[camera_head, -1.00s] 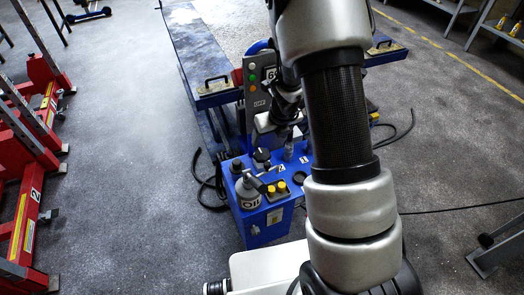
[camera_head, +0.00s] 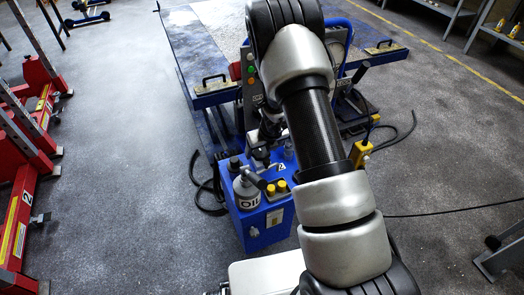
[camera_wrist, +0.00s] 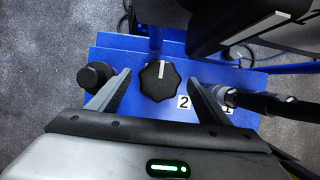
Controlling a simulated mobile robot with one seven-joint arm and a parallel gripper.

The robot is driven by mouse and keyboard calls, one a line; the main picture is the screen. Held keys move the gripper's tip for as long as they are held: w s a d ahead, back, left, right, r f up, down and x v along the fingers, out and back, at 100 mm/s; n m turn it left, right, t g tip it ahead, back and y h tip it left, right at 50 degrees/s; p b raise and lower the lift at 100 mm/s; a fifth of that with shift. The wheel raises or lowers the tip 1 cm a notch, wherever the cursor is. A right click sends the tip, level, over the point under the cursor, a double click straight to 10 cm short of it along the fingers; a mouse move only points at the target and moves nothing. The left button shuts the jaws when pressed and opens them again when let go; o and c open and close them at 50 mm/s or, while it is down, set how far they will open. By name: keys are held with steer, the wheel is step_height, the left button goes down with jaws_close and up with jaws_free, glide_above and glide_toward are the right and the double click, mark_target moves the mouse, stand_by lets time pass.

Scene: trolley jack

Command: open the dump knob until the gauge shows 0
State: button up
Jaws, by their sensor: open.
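In the wrist view a black lobed knob (camera_wrist: 159,80) with a white pointer line sits on top of the blue power unit (camera_wrist: 130,118), beside a label "2". The white line points to the top of the picture. My gripper (camera_wrist: 160,82) is open, its two fingers spread to either side of the knob with gaps, not visibly touching it. In the head view the blue unit (camera_head: 250,225) stands on the floor, and my arm and gripper hide the knob. No gauge reading can be made out in either view.
A black cap (camera_wrist: 95,75) is just left of the left finger. A dark lever (camera_wrist: 262,101) lies close to the right finger. A blue lift table (camera_head: 205,60) stands behind.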

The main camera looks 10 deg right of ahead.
steer(key=c, duration=1.1)
steer(key=shift+n, duration=0.3)
steer(key=n, duration=0.1)
steer(key=n+y+p, duration=0.1)
steer(key=n, duration=0.1)
steer(key=n+g, duration=0.1)
steer(key=shift+d+y, duration=0.25)
steer(key=shift+y, duration=0.15)
steer(key=n+g, duration=0.1)
steer(key=n, duration=0.2)
steer(key=n+y, duration=0.1)
steer(key=n, duration=0.2)
steer(key=shift+w+d+g, duration=0.15)
steer(key=shift+w+g, duration=0.05)
steer(key=shift+g, duration=0.2)
steer(key=shift+n, duration=0.3)
steer(key=o, duration=1.1)
